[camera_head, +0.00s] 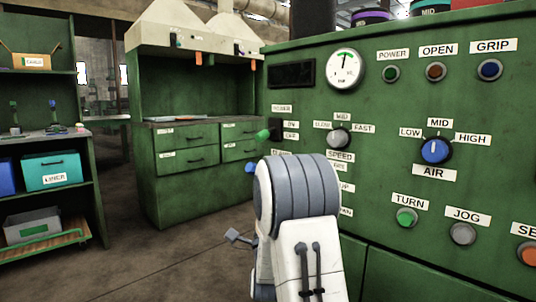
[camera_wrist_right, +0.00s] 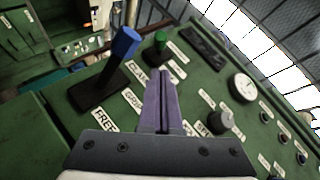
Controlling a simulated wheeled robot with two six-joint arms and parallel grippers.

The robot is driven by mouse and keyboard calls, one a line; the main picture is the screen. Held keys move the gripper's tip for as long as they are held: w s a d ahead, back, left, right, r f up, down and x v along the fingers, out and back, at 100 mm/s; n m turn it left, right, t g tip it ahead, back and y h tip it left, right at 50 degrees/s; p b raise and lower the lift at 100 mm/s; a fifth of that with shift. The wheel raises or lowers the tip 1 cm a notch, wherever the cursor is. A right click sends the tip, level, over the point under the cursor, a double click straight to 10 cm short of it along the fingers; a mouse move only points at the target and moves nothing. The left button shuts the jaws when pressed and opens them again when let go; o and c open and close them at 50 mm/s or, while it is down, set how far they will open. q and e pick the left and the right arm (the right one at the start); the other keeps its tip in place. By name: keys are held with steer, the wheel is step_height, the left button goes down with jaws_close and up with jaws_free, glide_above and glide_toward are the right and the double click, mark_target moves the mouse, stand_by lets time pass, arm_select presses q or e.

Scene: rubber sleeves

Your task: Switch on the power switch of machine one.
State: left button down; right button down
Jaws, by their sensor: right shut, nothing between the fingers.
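The green panel (camera_head: 400,150) fills the right of the head view. A lever with a green tip (camera_head: 263,134) sticks out of its left part, beside small labels too small to read surely. In the right wrist view the green-tipped lever (camera_wrist_right: 160,40) stands on a dark base beyond my fingertips. My right gripper (camera_wrist_right: 163,75) is shut and empty, pointing towards the panel, apparently just short of that lever. In the head view my right arm hides the gripper. I cannot tell the lever's on or off position. My left gripper is not in view.
A blue-tipped lever (camera_wrist_right: 120,45) on a black base stands left of my fingers, near CLAMP, GRIP and FREE labels. A grey speed knob (camera_head: 338,138), a gauge (camera_head: 344,69) and a POWER lamp (camera_head: 391,73) are on the panel. Green drawers (camera_head: 187,150) stand behind.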

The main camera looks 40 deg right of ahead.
steer(key=b, duration=0.1)
glide_toward(267, 133)
steer(key=w+d+r, duration=0.3)
steer(key=shift+w+d+f, duration=0.1)
steer(key=shift+w+d, duration=0.1)
steer(key=shift+d, duration=0.05)
stand_by(0.4)
